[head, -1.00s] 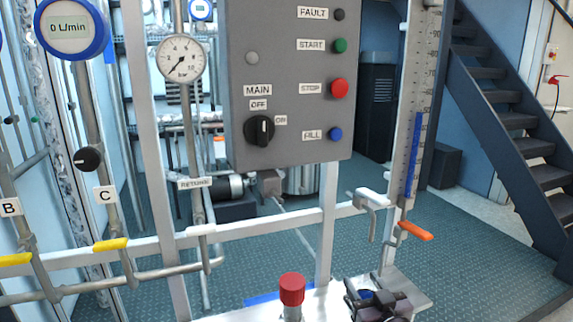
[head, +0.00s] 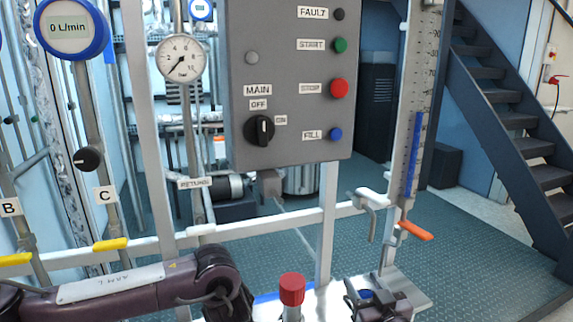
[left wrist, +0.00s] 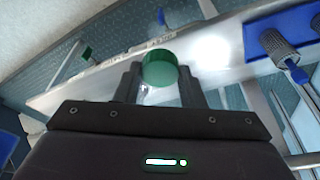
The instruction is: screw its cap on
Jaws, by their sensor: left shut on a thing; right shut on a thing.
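A green round cap (left wrist: 160,68) sits between the two fingers of my left gripper (left wrist: 160,84) in the left wrist view, and the gripper is shut on it. I cannot tell what, if anything, is under the cap. In the head view my left arm comes in at the lower left, and its gripper is out of sight below the frame. My right gripper (head: 378,303) is at the bottom right of the head view, over the pale ledge (head: 412,290). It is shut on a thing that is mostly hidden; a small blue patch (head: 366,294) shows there.
A red-capped vessel (head: 292,290) stands between my two arms. The grey control panel (head: 290,80) is above, with a pipe rail (head: 270,226) below it. An orange-handled valve (head: 415,230) is near the right gripper. A grey knurled part (left wrist: 279,45) shows in the wrist view.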

